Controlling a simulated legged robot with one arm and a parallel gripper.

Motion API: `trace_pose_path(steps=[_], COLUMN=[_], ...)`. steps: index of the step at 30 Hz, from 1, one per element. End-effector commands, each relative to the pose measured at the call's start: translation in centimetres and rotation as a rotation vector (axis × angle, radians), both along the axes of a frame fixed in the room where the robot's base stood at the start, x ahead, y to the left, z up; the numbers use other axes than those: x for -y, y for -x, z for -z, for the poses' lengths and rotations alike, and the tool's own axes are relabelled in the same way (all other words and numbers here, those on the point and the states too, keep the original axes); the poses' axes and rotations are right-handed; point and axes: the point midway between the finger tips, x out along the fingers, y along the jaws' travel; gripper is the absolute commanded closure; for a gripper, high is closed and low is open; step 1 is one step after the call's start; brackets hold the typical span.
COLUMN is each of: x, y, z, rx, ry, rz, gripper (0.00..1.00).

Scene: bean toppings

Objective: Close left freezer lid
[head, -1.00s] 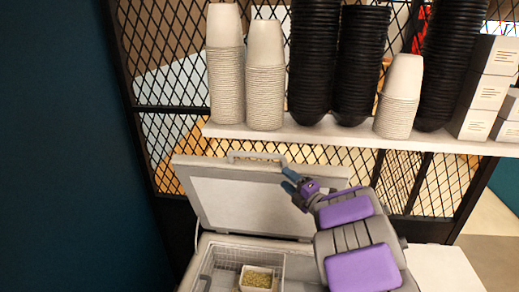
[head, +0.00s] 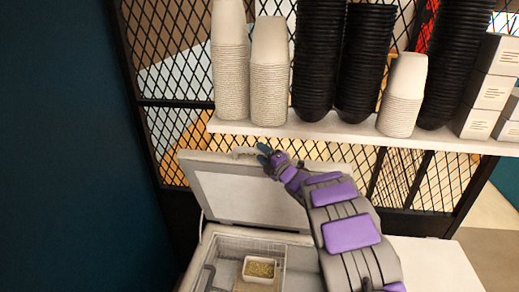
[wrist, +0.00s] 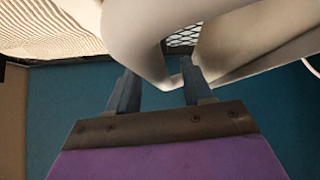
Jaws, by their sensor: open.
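The left freezer lid (head: 245,197) stands raised at the back of the freezer, its pale inner panel facing me in the head view. Its handle (head: 243,152) is on the top edge. My gripper (head: 267,156) is at that top edge, by the right end of the handle. In the wrist view my gripper (wrist: 157,92) has its two fingers apart, with the pale curved handle (wrist: 150,40) close beyond and between the tips. I cannot tell whether they touch. The open freezer (head: 210,245) below shows a wire basket (head: 285,262).
A small white container (head: 248,274) of beans sits in the basket. A shelf (head: 290,128) above the lid carries stacked white cups (head: 270,85), black bowls (head: 317,70) and boxes (head: 492,88). A dark wall (head: 60,150) stands on the left.

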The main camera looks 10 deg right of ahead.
Motion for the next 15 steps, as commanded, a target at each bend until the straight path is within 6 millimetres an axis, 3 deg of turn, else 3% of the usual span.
trace_pose_path(steps=[6,15], x=[-0.8,-1.0], y=[-1.5,-1.9], z=[-0.2,-0.2], rx=[0.000,0.000], ry=[-0.002,-0.001], rz=[-0.001,0.001], gripper=[0.49,0.49])
